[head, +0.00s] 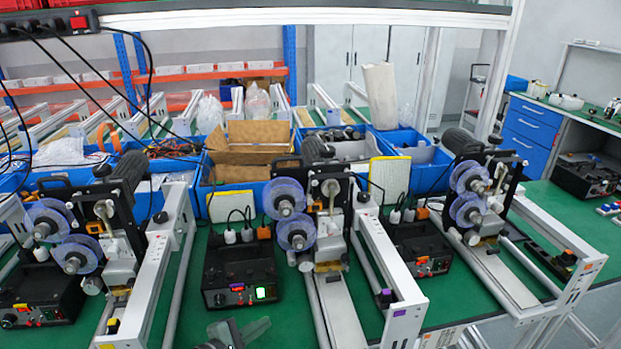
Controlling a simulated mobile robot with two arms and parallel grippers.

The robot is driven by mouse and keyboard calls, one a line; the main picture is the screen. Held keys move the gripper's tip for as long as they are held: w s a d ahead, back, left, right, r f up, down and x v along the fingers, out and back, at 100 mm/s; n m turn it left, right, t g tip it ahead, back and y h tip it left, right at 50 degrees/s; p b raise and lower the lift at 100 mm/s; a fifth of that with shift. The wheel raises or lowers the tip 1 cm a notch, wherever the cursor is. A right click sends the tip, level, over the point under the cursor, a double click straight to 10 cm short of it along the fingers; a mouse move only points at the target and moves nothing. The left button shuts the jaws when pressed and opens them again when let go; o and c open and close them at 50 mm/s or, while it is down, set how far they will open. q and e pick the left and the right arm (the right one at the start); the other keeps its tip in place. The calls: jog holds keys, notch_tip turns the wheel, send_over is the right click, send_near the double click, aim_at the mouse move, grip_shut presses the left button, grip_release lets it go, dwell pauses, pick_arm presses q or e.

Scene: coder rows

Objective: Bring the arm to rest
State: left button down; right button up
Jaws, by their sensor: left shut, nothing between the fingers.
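My left gripper (238,332) shows at the bottom edge, left of the middle, low in front of the green table (200,325). It is dark grey, partly cut off by the frame, and shut with nothing in it. It is apart from the coder machines. The middle coder machine (325,215) stands behind it and to the right. My right gripper is not in view.
More coder machines stand at left (110,225) and right (480,195). A black control box (240,272) with a lit green display sits behind my gripper. A long rail (390,265) lies to its right. Blue bins (240,190) and an open cardboard box (255,142) stand behind.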

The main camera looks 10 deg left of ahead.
pick_arm(q)
jog(key=s+d+f+m+g+y, duration=0.1)
jog(key=s+d+m+g, duration=0.2)
jog(key=s+m, duration=0.4)
jog(key=s+d+f+m+g, duration=0.2)
jog(key=s+m, duration=0.4)
jog(key=s, duration=0.2)
jog(key=s+a+r+m+g+y, duration=0.1)
jog(key=s+a+m+g+y, duration=0.2)
jog(key=s, duration=0.4)
jog(key=s+a+r+m+y, duration=0.2)
jog(key=s+a+m+y, duration=0.1)
jog(key=s+a+m, duration=0.3)
notch_tip(320, 180, down, 26)
jog(key=s+g+b, duration=0.1)
jog(key=s+g, duration=0.1)
jog(key=s, duration=0.1)
jog(key=s+a+f+g+b, duration=0.1)
jog(key=s+a+f, duration=0.1)
jog(key=s+f, duration=1.5)
jog(key=shift+a+f, duration=0.15)
jog(key=shift+f, duration=0.8)
